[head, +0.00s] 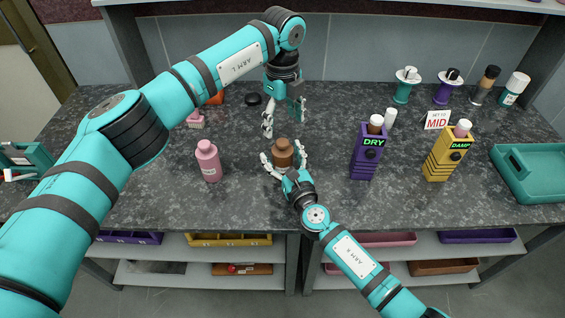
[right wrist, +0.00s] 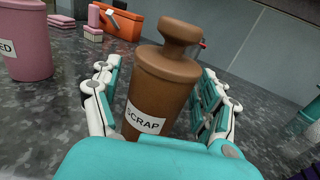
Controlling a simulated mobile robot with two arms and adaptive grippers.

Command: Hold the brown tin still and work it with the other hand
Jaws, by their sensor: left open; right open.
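The brown tin (head: 283,153) stands upright on the dark worktop, with a knob-like top. In the right wrist view the tin (right wrist: 165,85) carries a white label reading SCRAP. My right gripper (head: 284,160) is open, with its fingers on either side of the tin; in the right wrist view the fingers (right wrist: 158,105) show some gap to it. My left gripper (head: 284,116) is open and empty, above and behind the tin, pointing down. Whether any finger touches the tin is hard to tell.
A pink bottle (head: 208,161) stands left of the tin. A teal tray (head: 530,172) sits far right. The worktop's front middle is clear.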

